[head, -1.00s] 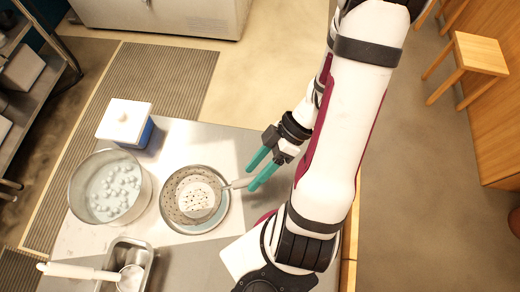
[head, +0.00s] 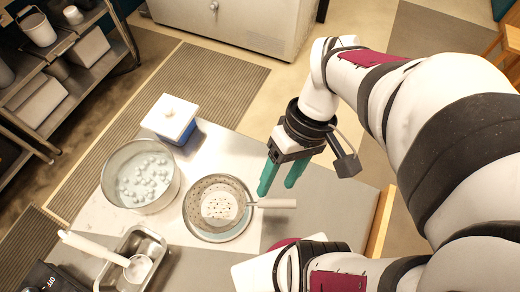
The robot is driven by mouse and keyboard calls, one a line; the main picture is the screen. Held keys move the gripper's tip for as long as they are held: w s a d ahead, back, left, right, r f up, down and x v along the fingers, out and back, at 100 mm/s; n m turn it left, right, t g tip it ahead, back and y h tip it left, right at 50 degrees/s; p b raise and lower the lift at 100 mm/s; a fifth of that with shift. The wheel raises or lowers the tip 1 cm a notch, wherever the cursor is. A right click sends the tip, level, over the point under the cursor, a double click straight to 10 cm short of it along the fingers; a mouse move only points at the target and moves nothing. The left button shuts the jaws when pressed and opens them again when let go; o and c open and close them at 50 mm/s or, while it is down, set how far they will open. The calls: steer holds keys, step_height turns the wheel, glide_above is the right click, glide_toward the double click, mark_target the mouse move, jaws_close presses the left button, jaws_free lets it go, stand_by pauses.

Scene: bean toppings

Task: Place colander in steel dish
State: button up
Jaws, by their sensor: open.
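The colander (head: 219,206) is a round perforated metal strainer with a pale handle (head: 276,203) pointing right. It sits within the outline of a round steel dish (head: 216,237), whose pale bluish rim shows below it. How deep it rests in the dish cannot be told. My gripper (head: 279,188) is open, with its teal fingers pointing down at the picture's upper side of the handle. The fingertips are very near the handle, but nothing is held between them; contact cannot be told.
A large steel pot (head: 107,186) of water with white balls stands left. A rectangular steel container (head: 157,240) holds a white-handled ladle (head: 95,246). A blue box with a white lid (head: 170,116) stands at the back. The counter right of the colander (head: 330,205) is bare.

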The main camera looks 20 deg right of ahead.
steer(key=s+a+m, duration=0.1)
steer(key=m, duration=0.1)
steer(key=s+a+m+t+h, duration=0.1)
steer(key=m, duration=0.1)
steer(key=s+a+r+m+h, duration=0.1)
steer(key=a+m, duration=0.1)
steer(key=shift+a+m+t, duration=0.1)
steer(key=shift+m+t, duration=0.3)
